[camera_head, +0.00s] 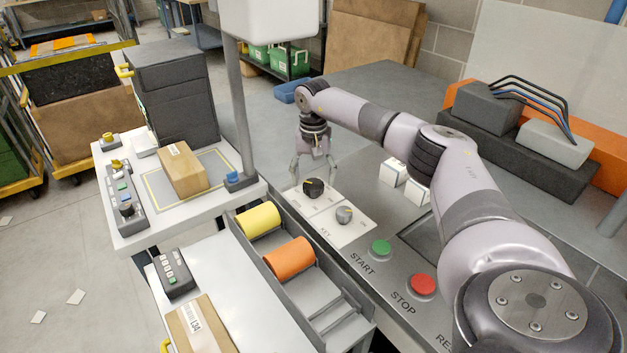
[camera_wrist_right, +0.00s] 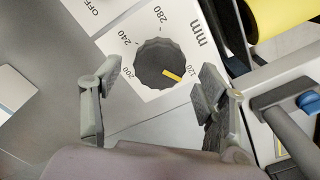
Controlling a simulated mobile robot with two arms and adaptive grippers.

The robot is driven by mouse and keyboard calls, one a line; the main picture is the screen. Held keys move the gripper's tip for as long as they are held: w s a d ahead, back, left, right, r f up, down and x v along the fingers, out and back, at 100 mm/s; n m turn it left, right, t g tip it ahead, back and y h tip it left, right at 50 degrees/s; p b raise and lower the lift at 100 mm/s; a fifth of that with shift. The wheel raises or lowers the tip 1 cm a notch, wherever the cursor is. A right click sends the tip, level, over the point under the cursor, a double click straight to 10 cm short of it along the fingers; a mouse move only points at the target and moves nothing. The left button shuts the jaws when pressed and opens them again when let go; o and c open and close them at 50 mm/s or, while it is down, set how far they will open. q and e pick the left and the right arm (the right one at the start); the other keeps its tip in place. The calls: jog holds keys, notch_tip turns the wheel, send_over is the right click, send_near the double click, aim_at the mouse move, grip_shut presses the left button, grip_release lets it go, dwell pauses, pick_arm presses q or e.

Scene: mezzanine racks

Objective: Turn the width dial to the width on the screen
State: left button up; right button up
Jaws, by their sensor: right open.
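The width dial (camera_head: 313,188) is a black ribbed knob on a white plate of the machine panel. In the wrist view the dial (camera_wrist_right: 153,66) has a yellow pointer aimed toward the 120 mark, at the picture's lower right. 200, 240, 280 and "mm" are also printed around it. My right gripper (camera_head: 314,175) points down at the dial, open, its fingers on either side. In the wrist view its fingers (camera_wrist_right: 154,92) stand apart with nothing between them gripped; I cannot tell any contact. No screen reading is legible. My left gripper is not in view.
A grey key knob (camera_head: 344,214) sits beside the dial. The green START button (camera_head: 380,248) and red STOP button (camera_head: 422,285) are nearer me. Yellow (camera_head: 258,219) and orange (camera_head: 290,257) rolls lie in a tray to the left. A grey post (camera_head: 236,110) rises beyond.

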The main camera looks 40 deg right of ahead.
aim_at(314, 183)
notch_tip(314, 183, up, 10)
jog(key=shift+r, duration=0.2)
dwell(0.5)
